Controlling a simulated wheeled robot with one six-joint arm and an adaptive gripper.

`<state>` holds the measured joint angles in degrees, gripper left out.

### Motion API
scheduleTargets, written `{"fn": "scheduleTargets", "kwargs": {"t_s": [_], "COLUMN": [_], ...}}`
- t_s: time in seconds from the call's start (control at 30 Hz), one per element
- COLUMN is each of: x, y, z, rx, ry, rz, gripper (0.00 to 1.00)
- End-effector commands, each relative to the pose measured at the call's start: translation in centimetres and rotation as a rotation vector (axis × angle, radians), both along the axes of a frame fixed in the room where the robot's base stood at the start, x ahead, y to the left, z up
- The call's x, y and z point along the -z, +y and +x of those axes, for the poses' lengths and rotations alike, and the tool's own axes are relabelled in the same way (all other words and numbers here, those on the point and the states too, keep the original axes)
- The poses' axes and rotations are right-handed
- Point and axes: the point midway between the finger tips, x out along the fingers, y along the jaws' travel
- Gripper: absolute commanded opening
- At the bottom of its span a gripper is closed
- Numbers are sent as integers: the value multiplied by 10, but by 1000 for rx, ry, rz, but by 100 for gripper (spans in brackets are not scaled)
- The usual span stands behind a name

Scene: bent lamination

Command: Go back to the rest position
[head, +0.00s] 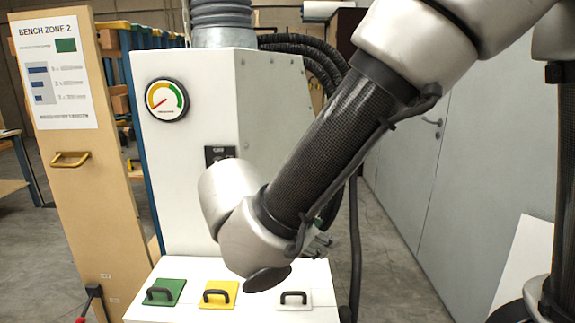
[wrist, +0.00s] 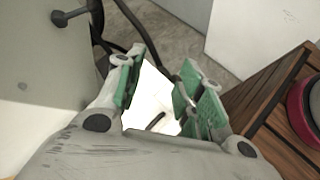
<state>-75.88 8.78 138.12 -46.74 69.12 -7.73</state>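My gripper (wrist: 160,76) shows in the wrist view with its two green-padded fingers spread apart. Nothing is held between them. Beyond the gap lies a bright white surface (wrist: 150,98) with a dark handle (wrist: 156,121), apart from the fingers as far as I can tell. In the head view my arm reaches down from the upper right and bends at its lower end in front of the white machine (head: 200,130).
Below the machine, a white top carries green (head: 172,285), yellow (head: 226,287) and white (head: 283,306) panels with black handles. A wooden sign board (head: 75,210) stands left. Black hoses run behind my arm. In the wrist view, a slatted wooden surface (wrist: 275,110) bears a red round thing (wrist: 303,110).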

Motion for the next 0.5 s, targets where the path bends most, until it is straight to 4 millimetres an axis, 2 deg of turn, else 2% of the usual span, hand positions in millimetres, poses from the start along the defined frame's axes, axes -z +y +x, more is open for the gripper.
{"fn": "scheduleTargets", "kwargs": {"t_s": [0.03,0.1,0.2,0.4,0.5], "x": [-3,-2,-6,-24,-37], "y": [-35,-75,-122,-189,-219], "z": [2,-3,-14,-37,-47], "rx": [162,380,686,1191,1371], "ry": [34,75,105,62,-9], "rz": [110,259,483,910,1091], "gripper": [38,38,38,38,38]}}
